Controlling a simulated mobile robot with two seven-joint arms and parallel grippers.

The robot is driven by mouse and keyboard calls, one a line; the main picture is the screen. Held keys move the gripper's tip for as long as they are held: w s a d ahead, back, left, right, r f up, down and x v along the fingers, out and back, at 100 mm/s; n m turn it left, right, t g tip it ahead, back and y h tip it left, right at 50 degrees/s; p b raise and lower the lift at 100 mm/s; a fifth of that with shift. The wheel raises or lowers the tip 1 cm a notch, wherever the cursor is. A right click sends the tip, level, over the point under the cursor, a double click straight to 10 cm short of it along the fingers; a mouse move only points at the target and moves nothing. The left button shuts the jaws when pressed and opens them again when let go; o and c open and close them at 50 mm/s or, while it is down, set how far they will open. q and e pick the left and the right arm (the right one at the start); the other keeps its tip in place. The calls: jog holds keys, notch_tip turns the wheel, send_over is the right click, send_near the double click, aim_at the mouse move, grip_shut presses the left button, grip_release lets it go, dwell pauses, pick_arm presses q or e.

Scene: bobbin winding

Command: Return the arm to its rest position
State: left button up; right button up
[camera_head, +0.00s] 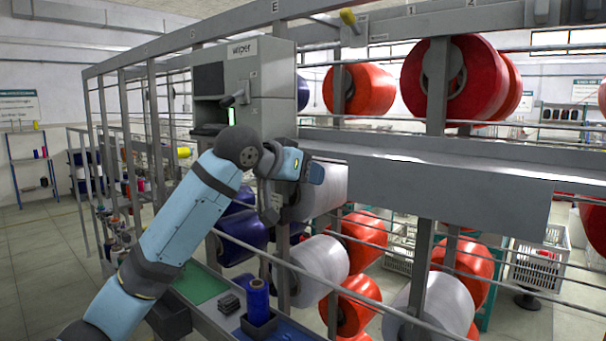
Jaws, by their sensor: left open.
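My left arm (185,225) reaches up from the lower left, its wrist bent to the right in front of the grey machine box. My left gripper (270,205) points down at the frame post beside a white bobbin (325,190). Its fingers are small and partly hidden; it is open, and I see nothing held in it. Below it, a dark blue bobbin (258,300) stands upright on the shelf, apart from the gripper. My right gripper is not in view.
The grey machine box (262,75) marked "wiper" is close behind my wrist. A grey rack beam (450,180) runs to the right, with large red bobbins (455,80) above. The shelf holds a green mat (200,284) and black blocks (229,303). Open floor (40,260) lies left.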

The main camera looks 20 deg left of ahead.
pick_arm(q)
notch_tip(320, 180, down, 22)
jog(key=d, duration=0.2)
jog(key=s+f+n+y, duration=0.1)
jog(key=s+f, duration=0.5)
jog(key=f, duration=0.6)
jog(key=s+f, duration=0.6)
jog(key=f, duration=0.5)
jog(key=s+a+f, duration=0.1)
jog(key=s+f, duration=0.4)
jog(key=s, duration=0.3)
jog(key=s+a+f+y, duration=0.1)
jog(key=s+f, duration=0.5)
jog(key=s, duration=0.3)
jog(key=s+a+f+y, duration=0.1)
jog(key=s+f, duration=0.5)
jog(key=s, duration=0.3)
jog(key=shift+s+a+g, duration=0.2)
jog(key=shift+a+g, duration=0.05)
jog(key=shift+g, duration=0.15)
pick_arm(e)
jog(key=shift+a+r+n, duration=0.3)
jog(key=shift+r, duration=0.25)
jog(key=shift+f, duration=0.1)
